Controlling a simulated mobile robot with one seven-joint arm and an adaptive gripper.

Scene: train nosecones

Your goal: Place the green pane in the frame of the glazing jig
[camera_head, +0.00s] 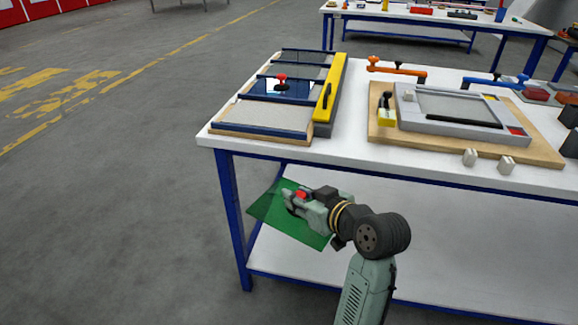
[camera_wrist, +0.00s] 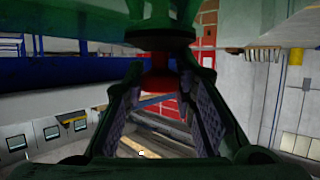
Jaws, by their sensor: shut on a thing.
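My gripper (camera_head: 297,197) is shut on the red knob (camera_wrist: 158,82) of the green pane (camera_head: 278,222). In the wrist view the green pane (camera_wrist: 85,18) spans the top, with the knob between the fingers (camera_wrist: 160,90). The glazing jig (camera_head: 377,135) is a wooden board on the right of the table, with a grey rectangular frame (camera_head: 402,118) on it. My gripper is below and left of it. A black bar lies along the frame's front inside.
A slotted rack (camera_head: 235,136) with a yellow side bar (camera_head: 331,88) stands on the table's left, holding a dark blue pane (camera_head: 262,85) with a red knob. Orange (camera_head: 396,69) and blue (camera_head: 495,82) clamps stand behind the jig.

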